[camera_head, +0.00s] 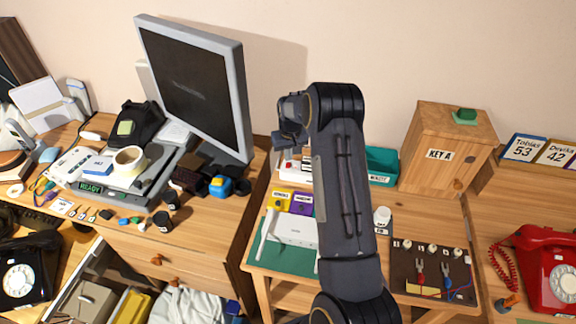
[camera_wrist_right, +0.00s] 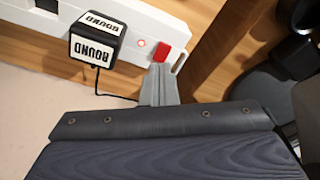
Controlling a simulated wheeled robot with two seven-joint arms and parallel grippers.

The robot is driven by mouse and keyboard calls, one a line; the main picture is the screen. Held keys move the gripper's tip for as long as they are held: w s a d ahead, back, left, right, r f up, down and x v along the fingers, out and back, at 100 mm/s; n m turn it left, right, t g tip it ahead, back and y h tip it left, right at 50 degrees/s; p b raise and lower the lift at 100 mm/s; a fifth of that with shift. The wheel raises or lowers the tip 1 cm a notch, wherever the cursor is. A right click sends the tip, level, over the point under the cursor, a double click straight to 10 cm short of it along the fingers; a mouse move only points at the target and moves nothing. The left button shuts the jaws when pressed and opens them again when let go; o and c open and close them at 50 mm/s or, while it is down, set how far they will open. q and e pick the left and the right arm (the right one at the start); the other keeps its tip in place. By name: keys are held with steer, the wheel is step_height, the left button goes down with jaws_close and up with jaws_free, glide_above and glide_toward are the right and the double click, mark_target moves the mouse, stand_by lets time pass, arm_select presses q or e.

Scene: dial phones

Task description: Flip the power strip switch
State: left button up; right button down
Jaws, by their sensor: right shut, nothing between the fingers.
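The white power strip (camera_wrist_right: 205,20) runs across the top of the right wrist view. Its red rocker switch (camera_wrist_right: 172,53) sits near its end, with a small red-ringed mark (camera_wrist_right: 142,43) beside it. My right gripper (camera_wrist_right: 158,75) is shut and empty, its grey tips right at the lower edge of the switch; I cannot tell whether they touch it. In the head view my right gripper (camera_head: 287,140) is over the back of the desk, and the arm hides much of that area. A bit of the white strip (camera_head: 285,172) shows below it. My left gripper is not in view.
A black-and-white plug block marked ROUND (camera_wrist_right: 97,38) sits in the strip beside the switch, with a cord below. In the head view, the monitor (camera_head: 195,85) stands left of the arm; a teal bin (camera_head: 381,160) and wooden KEY A box (camera_head: 440,150) stand right.

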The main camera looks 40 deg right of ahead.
mark_target(288, 164)
steer(key=shift+f+b, duration=0.7)
steer(key=shift+f, duration=0.25)
stand_by(0.3)
steer(key=shift+r+p, duration=0.35)
steer(key=shift+r, duration=0.2)
steer(key=shift+r+p, duration=1.5)
steer(key=shift+r, duration=1.5)
steer(key=shift+r, duration=0.1)
